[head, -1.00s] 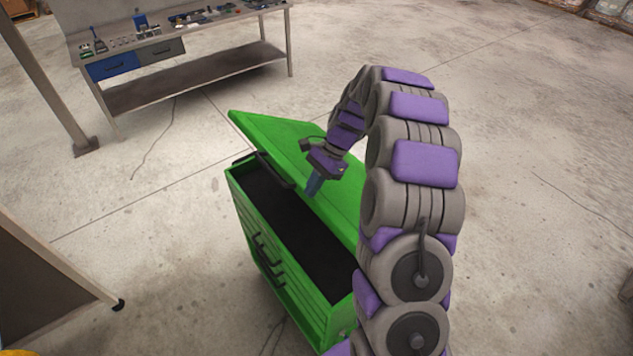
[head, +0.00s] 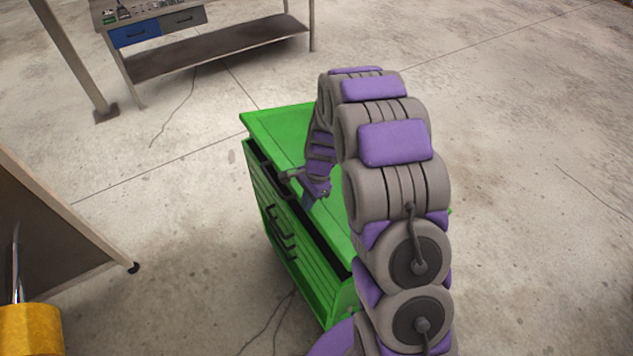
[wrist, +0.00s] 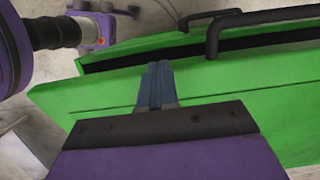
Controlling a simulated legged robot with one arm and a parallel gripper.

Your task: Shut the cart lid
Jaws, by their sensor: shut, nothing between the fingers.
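The green cart (head: 277,236) stands in the middle of the head view, with black handles on its drawer front. Its green lid (head: 279,128) is nearly down, with a narrow dark gap along the front edge. The lid also fills much of the wrist view (wrist: 230,104), where the black gap and a dark handle (wrist: 265,17) show beyond it. My gripper (head: 308,203) is over the lid near its front edge. In the wrist view its blue fingers (wrist: 155,82) are together, empty, and at the lid surface; contact is hard to tell. My arm hides the lid's right part.
A workbench (head: 220,55) with a blue drawer stands at the back left, near a metal post (head: 75,60). A dark panel with a caster (head: 60,235) and a yellow object (head: 30,328) are at the left. The floor at right is clear.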

